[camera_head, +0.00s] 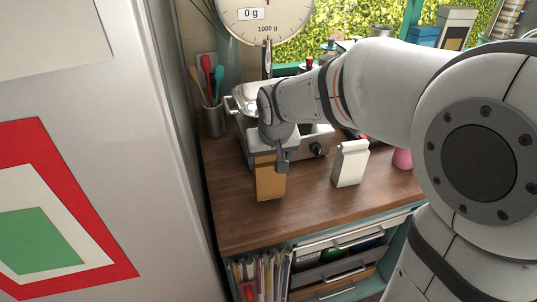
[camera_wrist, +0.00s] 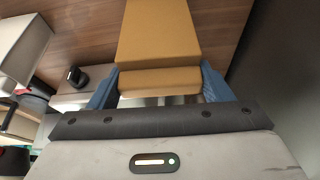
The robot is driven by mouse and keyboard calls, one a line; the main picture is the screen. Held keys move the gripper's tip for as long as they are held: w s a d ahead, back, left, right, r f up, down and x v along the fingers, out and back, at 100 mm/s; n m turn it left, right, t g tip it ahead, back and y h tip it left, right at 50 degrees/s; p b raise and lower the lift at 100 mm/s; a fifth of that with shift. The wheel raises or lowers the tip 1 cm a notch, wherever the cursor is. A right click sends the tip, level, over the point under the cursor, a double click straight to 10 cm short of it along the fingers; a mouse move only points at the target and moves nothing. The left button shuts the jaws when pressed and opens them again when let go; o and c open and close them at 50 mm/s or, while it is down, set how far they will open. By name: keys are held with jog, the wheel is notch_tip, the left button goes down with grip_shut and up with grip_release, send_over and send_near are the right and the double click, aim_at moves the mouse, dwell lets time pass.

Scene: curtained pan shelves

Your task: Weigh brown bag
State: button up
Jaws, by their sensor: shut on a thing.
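The brown bag (camera_head: 269,181) is a tan upright block over the wooden counter in the head view. It fills the upper middle of the wrist view (camera_wrist: 159,38). My gripper (camera_head: 281,160) is shut on its upper end; the blue fingers (camera_wrist: 160,85) press on both sides. I cannot tell whether the bag's base touches the counter. The scale dial (camera_head: 265,14) hangs at the top of the head view and reads 0 g. A metal pan (camera_head: 240,103) shows below it, partly hidden behind my arm.
A white bag (camera_head: 350,164) stands to the right on the counter (camera_head: 237,222). A utensil pot (camera_head: 213,121) is at the left. A metal appliance with a knob (camera_head: 317,149) is behind my gripper. A large grey panel (camera_head: 130,120) bounds the left side. The counter front is clear.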

dwell(0.3)
jog(key=shift+f+b, duration=0.7)
jog(key=shift+f, duration=0.25)
jog(key=o, duration=1.8)
jog(key=shift+c, duration=0.2)
jog(key=b+v, duration=0.1)
jog(key=v, duration=0.6)
jog(key=shift+s+r, duration=0.25)
jog(key=shift+r, duration=0.1)
jog(key=shift+c, duration=0.4)
grip_shut()
